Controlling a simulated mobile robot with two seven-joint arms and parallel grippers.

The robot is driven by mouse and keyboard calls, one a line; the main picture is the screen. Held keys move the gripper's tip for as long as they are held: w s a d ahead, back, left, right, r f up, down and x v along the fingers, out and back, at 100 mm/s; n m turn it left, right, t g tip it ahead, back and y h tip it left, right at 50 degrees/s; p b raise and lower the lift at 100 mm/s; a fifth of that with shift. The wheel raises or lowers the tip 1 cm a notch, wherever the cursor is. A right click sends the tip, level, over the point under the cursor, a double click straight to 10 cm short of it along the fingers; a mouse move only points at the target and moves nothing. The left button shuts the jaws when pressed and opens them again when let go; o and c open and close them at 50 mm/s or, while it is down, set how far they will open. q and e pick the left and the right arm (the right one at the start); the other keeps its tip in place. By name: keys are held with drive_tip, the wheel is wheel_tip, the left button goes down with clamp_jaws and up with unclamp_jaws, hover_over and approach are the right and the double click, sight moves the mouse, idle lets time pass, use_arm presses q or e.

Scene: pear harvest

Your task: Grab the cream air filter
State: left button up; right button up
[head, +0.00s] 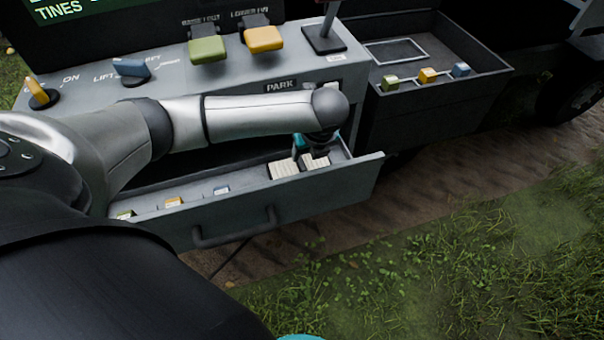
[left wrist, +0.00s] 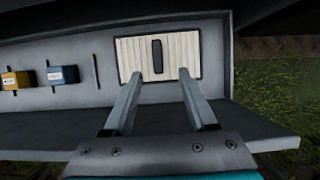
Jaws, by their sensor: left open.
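The cream air filter (head: 285,171) lies at the right end of the open drawer (head: 330,190). In the left wrist view it is a pleated cream panel (left wrist: 188,52) with a dark frame and a dark upright grip bar in its middle. My left gripper (head: 313,152) is over the filter and hides part of it in the head view. In the left wrist view its two fingers (left wrist: 159,74) are open, their tips at the filter's lower part, one on each side of the grip bar. Nothing is held between them. My right gripper is not in view.
Small yellow (left wrist: 17,80) and blue (left wrist: 62,75) blocks sit along the drawer, left of the filter. A control panel with green (head: 207,48) and yellow (head: 264,39) levers stands behind. An open side tray (head: 430,110) is at the right. Grass lies in front.

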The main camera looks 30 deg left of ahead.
sight(301, 163)
use_arm(q)
drive_tip(key=shift+x, duration=0.9)
drive_tip(key=shift+b+x, duration=0.5)
drive_tip(key=shift+x, duration=0.35)
drive_tip(key=b+x, duration=0.1)
drive_tip(key=x, duration=0.2)
drive_tip(key=shift+a+f+b, duration=0.3)
drive_tip(key=shift+b, duration=0.1)
drive_tip(key=shift+a+f, duration=0.1)
drive_tip(key=shift+f, duration=0.15)
drive_tip(key=shift+w+f, duration=0.1)
drive_tip(key=shift+c, duration=0.6)
drive_tip(key=c, duration=0.7)
clamp_jaws()
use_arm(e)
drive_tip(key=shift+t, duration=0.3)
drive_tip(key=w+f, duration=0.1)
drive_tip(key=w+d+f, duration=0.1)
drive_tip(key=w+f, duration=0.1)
